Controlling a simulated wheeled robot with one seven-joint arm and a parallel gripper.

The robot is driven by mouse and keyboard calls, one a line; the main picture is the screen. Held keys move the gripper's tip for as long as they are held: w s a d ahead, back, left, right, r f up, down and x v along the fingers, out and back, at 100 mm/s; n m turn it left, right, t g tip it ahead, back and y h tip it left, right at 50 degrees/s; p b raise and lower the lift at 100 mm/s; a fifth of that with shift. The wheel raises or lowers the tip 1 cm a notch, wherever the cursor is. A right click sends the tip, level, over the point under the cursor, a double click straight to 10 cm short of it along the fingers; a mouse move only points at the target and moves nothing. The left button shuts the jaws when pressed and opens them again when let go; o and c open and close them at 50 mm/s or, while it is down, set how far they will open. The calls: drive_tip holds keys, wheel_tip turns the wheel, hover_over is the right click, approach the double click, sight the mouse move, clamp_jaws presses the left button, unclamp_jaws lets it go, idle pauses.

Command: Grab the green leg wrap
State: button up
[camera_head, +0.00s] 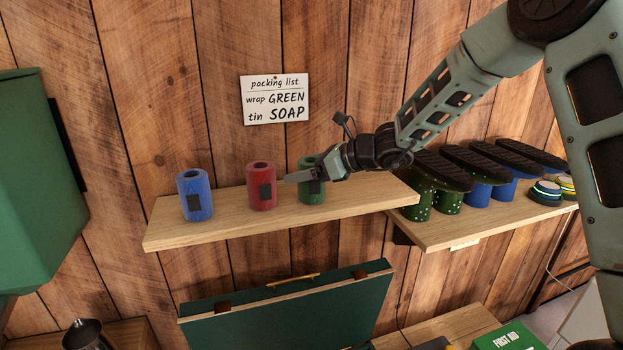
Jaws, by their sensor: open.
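The green leg wrap (309,192) stands upright at the right of three rolls on the wooden wall shelf (240,220). My gripper (302,176) reaches in from the right and is open at the green wrap's upper part. It covers some of the wrap; I cannot tell whether it touches it. The red wrap (262,186) stands just left of my fingertips. The blue wrap (194,195) stands farther left. Each of the red and blue wraps shows a dark patch on its side.
A card (274,99) on the plank wall reads "packing list, wrap GREEN, tin SOAP". An open green trunk lid (290,310) rises below. A green cabinet (35,180) is at left.

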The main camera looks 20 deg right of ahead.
drive_tip(key=c, duration=1.1)
drive_tip(key=shift+r, duration=0.15)
